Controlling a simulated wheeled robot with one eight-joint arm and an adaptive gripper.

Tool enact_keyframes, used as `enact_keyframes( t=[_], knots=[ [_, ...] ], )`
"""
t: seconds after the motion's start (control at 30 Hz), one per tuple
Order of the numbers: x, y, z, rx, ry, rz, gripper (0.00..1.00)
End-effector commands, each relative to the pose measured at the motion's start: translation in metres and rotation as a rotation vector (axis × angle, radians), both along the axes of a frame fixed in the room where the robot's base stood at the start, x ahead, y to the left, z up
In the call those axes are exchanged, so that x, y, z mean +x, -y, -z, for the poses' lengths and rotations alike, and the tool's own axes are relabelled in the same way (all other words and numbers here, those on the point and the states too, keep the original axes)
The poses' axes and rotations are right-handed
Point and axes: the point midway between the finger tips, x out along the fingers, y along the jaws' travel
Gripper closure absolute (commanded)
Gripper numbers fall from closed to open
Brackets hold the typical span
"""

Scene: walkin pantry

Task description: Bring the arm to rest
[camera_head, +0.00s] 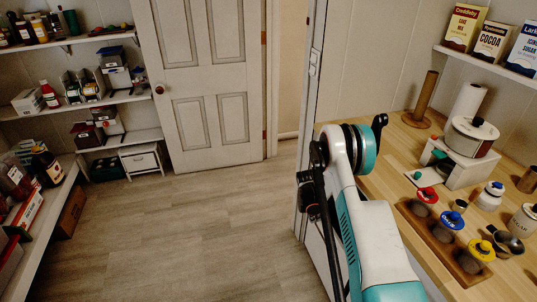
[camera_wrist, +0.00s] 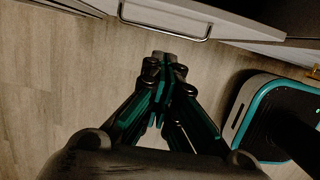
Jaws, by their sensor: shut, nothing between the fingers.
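My arm (camera_head: 369,235) rises from the bottom of the head view and folds at its elbow beside the wooden counter's left edge. In the wrist view, my gripper (camera_wrist: 166,62) points down past a drawer front over the grey floor. Its fingers meet at the tips and hold nothing. In the head view the gripper itself does not show clearly. My base (camera_wrist: 275,115) is at the right of the wrist view.
The counter (camera_head: 395,150) holds a wooden tray (camera_head: 440,240), a scale (camera_head: 458,172), a paper towel roll (camera_head: 467,104) and jars. A drawer handle (camera_wrist: 165,25) lies close to the fingertips in the picture. Shelves (camera_head: 105,102) stand left. The floor (camera_head: 170,235) is clear towards the white door (camera_head: 205,75).

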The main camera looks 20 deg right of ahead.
Motion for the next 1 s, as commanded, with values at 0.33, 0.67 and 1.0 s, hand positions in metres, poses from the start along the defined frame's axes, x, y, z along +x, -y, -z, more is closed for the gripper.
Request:
enact_keyframes(
  t=[0.33,0.67,1.0],
  knots=[
    [0.013,-0.014,-0.071,0.010,0.071,0.095,1.00],
    [0.013,-0.048,-0.205,0.053,0.218,0.307,1.00],
    [-0.023,-0.088,-0.324,0.128,0.357,0.527,1.00]
  ],
)
